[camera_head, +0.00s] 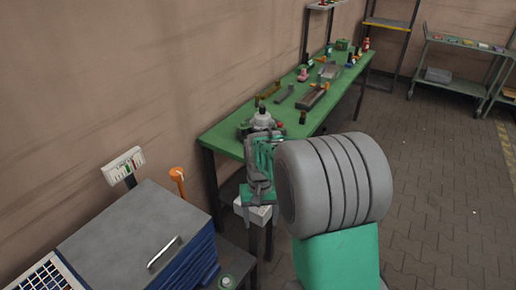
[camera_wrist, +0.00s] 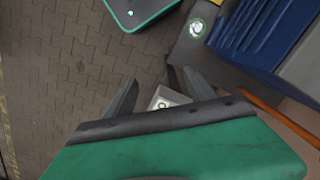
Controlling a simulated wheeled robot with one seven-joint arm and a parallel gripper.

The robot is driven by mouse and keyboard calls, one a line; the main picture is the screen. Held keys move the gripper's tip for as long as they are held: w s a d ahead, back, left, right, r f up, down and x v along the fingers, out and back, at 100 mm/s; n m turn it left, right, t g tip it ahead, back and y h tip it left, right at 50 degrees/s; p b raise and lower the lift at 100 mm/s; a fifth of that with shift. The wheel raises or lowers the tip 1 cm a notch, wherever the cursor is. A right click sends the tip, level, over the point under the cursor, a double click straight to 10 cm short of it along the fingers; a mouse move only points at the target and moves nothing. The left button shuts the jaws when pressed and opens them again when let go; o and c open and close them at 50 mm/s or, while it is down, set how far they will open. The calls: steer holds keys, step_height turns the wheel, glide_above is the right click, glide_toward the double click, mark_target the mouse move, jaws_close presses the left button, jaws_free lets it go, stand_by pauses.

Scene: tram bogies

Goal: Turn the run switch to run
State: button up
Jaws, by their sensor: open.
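A small pale box (camera_head: 262,217) stands on a dark post in front of the green bench, below my gripper (camera_head: 260,208). In the wrist view the box (camera_wrist: 160,95) shows between my gripper's two dark fingers (camera_wrist: 162,84), with a round, knob-like part on its face. It may be the run switch; its setting is too small to read. Whether the fingers touch the box cannot be told.
A green bench (camera_head: 222,134) with several parts runs along the wall. A grey-topped blue cabinet (camera_head: 125,235) stands at lower left, beside an orange-handled thing (camera_head: 177,180). A round green-white button (camera_wrist: 197,27) sits on a dark surface near the cabinet. Paved floor (camera_head: 450,190) is clear at right.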

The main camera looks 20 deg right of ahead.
steer(key=w+d+r+m, duration=0.1)
steer(key=w+r, duration=0.2)
steer(key=w, duration=0.1)
steer(key=w+d+r+m+p, duration=0.1)
steer(key=w+d+r+m, duration=0.1)
steer(key=w+r, duration=0.1)
steer(key=w+d+r+m+t, duration=0.1)
steer(key=w+r+m, duration=0.1)
steer(key=w+r, duration=0.2)
steer(key=shift+w+d, duration=0.15)
steer(key=shift+w, duration=0.35)
steer(key=shift+r+m, duration=0.25)
steer(key=shift+m, duration=0.35)
steer(key=shift+s+f, duration=0.1)
step_height(320, 180, down, 7)
steer(key=shift+f+p, duration=0.15)
steer(key=shift+p, duration=0.75)
steer(key=shift+c, duration=0.2)
steer(key=c, duration=1.3)
